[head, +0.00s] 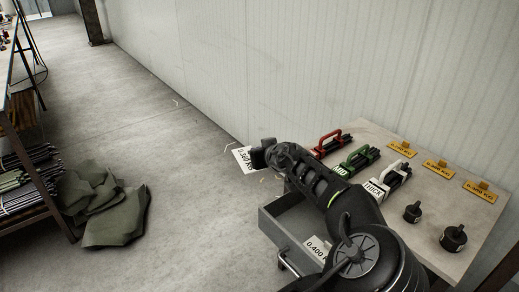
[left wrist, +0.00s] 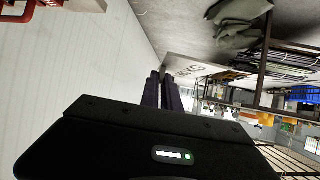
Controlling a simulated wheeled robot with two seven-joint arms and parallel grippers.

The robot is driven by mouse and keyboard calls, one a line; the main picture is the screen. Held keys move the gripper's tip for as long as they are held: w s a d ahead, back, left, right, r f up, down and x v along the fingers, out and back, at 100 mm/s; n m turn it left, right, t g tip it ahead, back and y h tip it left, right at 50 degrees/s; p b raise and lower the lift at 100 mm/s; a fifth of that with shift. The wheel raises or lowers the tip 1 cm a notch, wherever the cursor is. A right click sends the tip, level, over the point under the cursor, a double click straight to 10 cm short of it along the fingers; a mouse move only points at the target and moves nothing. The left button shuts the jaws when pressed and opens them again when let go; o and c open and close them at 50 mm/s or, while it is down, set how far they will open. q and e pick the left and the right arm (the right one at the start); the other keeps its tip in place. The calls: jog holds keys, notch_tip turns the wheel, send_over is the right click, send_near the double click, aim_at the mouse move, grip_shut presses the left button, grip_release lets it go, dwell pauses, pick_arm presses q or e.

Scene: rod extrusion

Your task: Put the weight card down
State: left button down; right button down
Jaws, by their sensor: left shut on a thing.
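My left gripper (head: 259,156) is shut on a white weight card (head: 243,160) and holds it out over the floor, left of the work table. Its print looks like 0.350 KG, partly hidden by the fingers. In the left wrist view, the card (left wrist: 190,67) is tilted between the dark fingertips (left wrist: 162,75). Another weight card (head: 318,248), reading 0.400, lies in the open grey drawer (head: 287,240), partly covered by my arm. My right gripper is not in view.
The table (head: 370,135) carries red (head: 328,146), green (head: 358,160) and white-handled (head: 388,183) tools, several yellow weight tags (head: 435,168) and two black weights (head: 454,238). A wall runs behind. Green cloth (head: 105,205) lies on the floor by a rack (head: 30,180); the floor between is open.

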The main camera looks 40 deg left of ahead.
pick_arm(q)
jog(key=w+d+f+m+t+h+b, duration=0.1)
jog(key=d+f+m+t+h+b, duration=0.25)
jog(key=f, duration=0.45)
jog(key=w+d+f+m+t+h+b, duration=0.1)
jog(key=d+f+m+h, duration=0.15)
jog(key=d, duration=0.45)
jog(key=d+f+m+t+h+b, duration=0.1)
jog(key=d+f+m+h, duration=0.1)
jog(key=d+f+m, duration=0.3)
jog(key=s+d+r+h+p, duration=0.2)
jog(key=d+r+p, duration=0.3)
jog(key=d+p, duration=0.4)
jog(key=shift+s+m+p, duration=0.3)
jog(key=shift+s+p, duration=0.15)
jog(key=shift+p, duration=0.05)
jog(key=shift+a, duration=0.15)
